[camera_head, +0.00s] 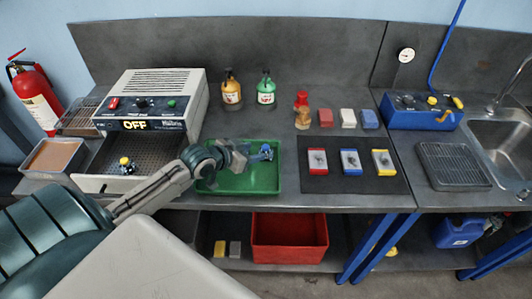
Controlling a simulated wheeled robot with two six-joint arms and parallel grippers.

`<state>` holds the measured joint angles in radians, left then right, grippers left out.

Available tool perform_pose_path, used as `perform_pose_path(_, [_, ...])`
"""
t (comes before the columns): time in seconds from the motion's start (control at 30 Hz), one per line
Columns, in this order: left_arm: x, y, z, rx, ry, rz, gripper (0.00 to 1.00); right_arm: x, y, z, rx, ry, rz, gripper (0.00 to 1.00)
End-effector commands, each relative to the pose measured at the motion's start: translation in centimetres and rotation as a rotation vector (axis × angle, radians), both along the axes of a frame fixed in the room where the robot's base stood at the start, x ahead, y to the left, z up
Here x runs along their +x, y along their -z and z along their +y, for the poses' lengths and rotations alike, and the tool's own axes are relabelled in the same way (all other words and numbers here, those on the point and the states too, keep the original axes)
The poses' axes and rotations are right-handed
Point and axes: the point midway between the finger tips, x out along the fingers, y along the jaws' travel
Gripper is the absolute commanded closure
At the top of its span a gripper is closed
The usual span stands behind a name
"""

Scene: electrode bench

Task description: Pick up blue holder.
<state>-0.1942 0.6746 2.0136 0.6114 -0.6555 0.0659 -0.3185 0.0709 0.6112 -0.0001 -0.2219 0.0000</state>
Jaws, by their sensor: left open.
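A small blue holder (266,151) lies in the green tray (265,184) on the bench, near the tray's back edge. My left gripper (243,155) reaches over the tray from the left, with its fingers open just to the left of the blue holder. The holder looks clear of the fingers, but whether they touch it is too small to tell. Part of the tray is hidden behind my gripper and forearm. My right gripper is not in view.
An oven-like box (160,98) marked OFF has an open drawer (90,184) with a yellow-topped piece (127,165). Orange (232,92) and green (266,92) bottles stand behind the tray. A dark mat (345,185) with three framed plates lies to its right.

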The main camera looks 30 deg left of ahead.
Motion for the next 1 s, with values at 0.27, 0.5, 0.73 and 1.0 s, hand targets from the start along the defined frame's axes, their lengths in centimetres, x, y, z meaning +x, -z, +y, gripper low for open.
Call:
perform_pose_path(0.27, [1.5, 0.8, 0.0, -0.003, -0.002, 0.001, 0.52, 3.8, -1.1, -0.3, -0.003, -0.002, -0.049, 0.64])
perform_pose_path(0.5, [4.1, 2.5, -0.2, -0.003, -0.001, -0.001, 0.52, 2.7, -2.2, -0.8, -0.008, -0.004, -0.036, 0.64])
perform_pose_path(0.73, [4.7, 3.1, -0.4, 0.001, 0.001, 0.001, 0.52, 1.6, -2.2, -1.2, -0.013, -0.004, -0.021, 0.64])
perform_pose_path(1.0, [4.7, 3.1, -0.4, 0.001, 0.002, 0.001, 0.80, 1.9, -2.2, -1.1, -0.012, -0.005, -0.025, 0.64])
